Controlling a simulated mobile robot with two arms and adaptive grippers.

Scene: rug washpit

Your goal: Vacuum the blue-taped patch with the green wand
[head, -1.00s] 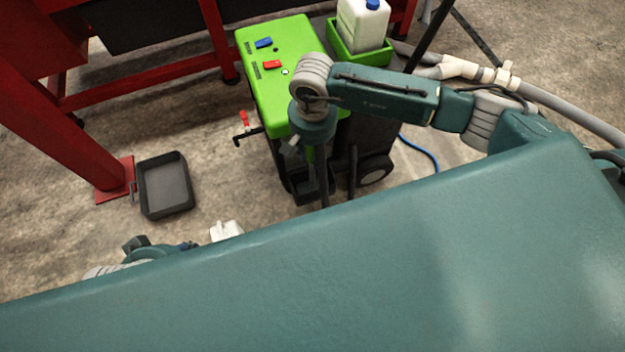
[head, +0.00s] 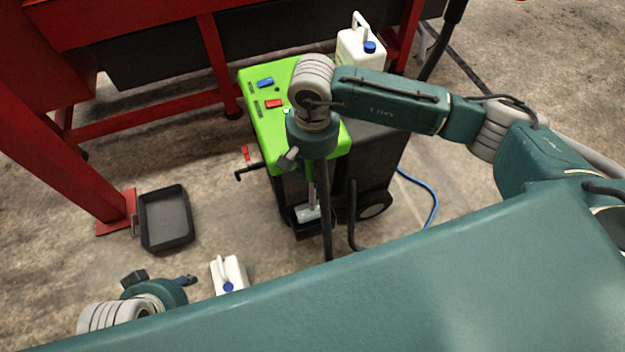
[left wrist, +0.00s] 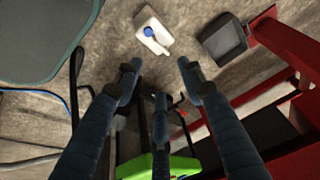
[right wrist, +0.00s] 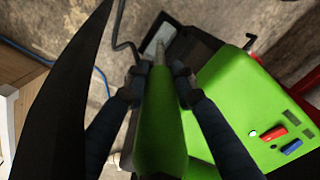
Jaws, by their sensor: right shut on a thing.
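The green wand (right wrist: 160,125) runs up the middle of the right wrist view, its narrow end toward a grey metal head (right wrist: 158,40) over a black holder on the machine. My right gripper (right wrist: 153,80) is shut around the wand. In the head view, my right wrist hangs over the front of the green machine, and the grey head (head: 308,213) shows low in front of it. My left gripper (left wrist: 160,72) is open and empty, fingers spread above the floor; the head view shows only part of it, at lower left. The blue-taped patch is not in view.
A red frame (head: 75,140) stands left and behind. A black tray (head: 165,218) and white jug (head: 228,276) are on the floor. A blue hose (head: 432,205) lies right. My teal body hides the foreground.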

